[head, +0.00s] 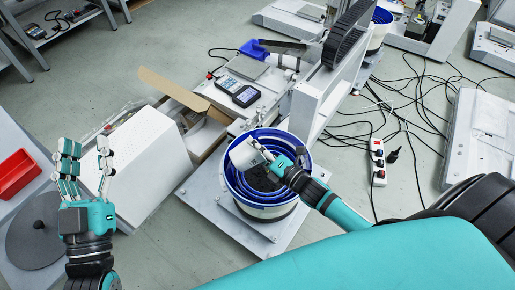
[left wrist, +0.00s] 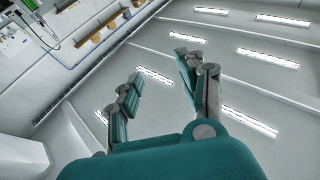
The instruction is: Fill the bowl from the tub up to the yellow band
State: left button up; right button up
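The bowl (head: 232,188) is a round feeder bowl with blue spiral walls and a pale outer side, at the middle of the head view. Dark material lies on its floor; I cannot make out a yellow band. A white tub (head: 243,154) is tilted over the bowl's upper left part. My right gripper (head: 266,160) is at the tub's right side and appears shut on it. The tub's inside is hidden. My left gripper (head: 84,162) is raised at the left, well apart from the bowl, with its fingers spread and empty. They also show apart in the left wrist view (left wrist: 160,78).
The bowl stands on a grey metal plate (head: 204,205). A white box-shaped housing (head: 145,165) is left of it. An open cardboard box (head: 203,137) and a control unit (head: 238,92) are behind. A red bin (head: 15,173) is far left. Cables and a power strip (head: 378,160) lie right.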

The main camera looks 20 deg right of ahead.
pick_arm(q)
jog(key=shift+s+r+t+b, duration=0.15)
jog(key=shift+s+r+t, duration=0.15)
jog(key=shift+r+t, duration=0.25)
jog(key=shift+s+r+t+b, duration=0.15)
jog(key=shift+s+r+t, duration=0.15)
jog(key=shift+r, duration=0.3)
pick_arm(e)
jog(key=shift+r, duration=0.1)
dwell(0.4)
pick_arm(q)
jog(key=shift+s+r+t+h+b, duration=0.25)
jog(key=shift+s+r+t, duration=0.15)
jog(key=shift+r+t, duration=0.15)
jog(key=shift+s+r+t+h+b, duration=0.1)
jog(key=shift+s+r+t+h, duration=0.25)
jog(key=shift+r, duration=0.3)
pick_arm(e)
jog(key=shift+d+m+t, duration=0.15)
jog(key=shift+m+t, duration=0.15)
jog(key=shift+m, duration=0.2)
